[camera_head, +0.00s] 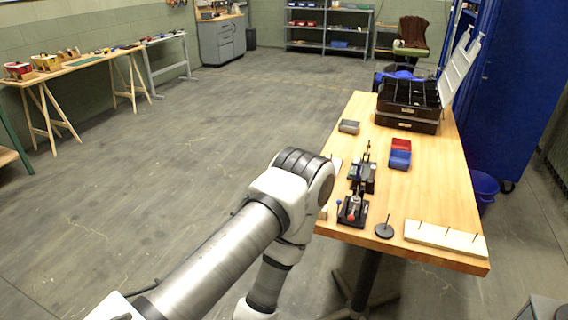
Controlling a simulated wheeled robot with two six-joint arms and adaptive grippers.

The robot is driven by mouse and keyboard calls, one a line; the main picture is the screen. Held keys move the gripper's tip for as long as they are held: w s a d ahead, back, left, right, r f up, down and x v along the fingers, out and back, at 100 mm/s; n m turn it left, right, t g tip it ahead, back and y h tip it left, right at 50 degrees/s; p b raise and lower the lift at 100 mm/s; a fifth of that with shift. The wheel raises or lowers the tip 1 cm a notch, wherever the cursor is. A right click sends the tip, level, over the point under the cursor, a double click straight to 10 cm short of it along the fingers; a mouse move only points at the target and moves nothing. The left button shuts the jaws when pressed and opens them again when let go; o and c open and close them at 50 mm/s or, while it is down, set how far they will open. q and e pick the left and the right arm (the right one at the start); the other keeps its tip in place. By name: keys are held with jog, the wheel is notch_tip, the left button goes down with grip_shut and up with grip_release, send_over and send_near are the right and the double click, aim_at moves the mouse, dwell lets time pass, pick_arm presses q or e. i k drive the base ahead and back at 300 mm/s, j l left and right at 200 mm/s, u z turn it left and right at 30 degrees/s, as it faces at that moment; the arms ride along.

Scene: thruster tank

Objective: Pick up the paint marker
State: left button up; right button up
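I cannot make out a paint marker for certain. Small upright items stand in two dark holders on the wooden table (437,185). The near holder (353,212) has a red part and a blue-tipped part, and the far holder (363,178) stands just behind it. They are too small to tell which, if any, is the marker. My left arm comes in from the lower left and bends at a white joint beside the table's left edge. Its gripper is not visible, and neither is my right gripper. The arm covers part of the table's left edge.
A black toolbox (407,113) with a raised lid stands at the table's back. A spiked black disc (384,231) and a pegged wooden strip (445,239) are near the front.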

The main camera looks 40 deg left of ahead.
aim_at(372, 169)
jog(key=i+j+u, duration=0.25)
jog(key=i, duration=0.15)
jog(key=i+j+u, duration=0.1)
jog(key=i+u, duration=0.15)
jog(key=i, duration=0.15)
jog(key=j+z, duration=0.5)
jog(key=z, duration=0.2)
jog(key=k+j+z, duration=0.15)
jog(key=z, duration=0.2)
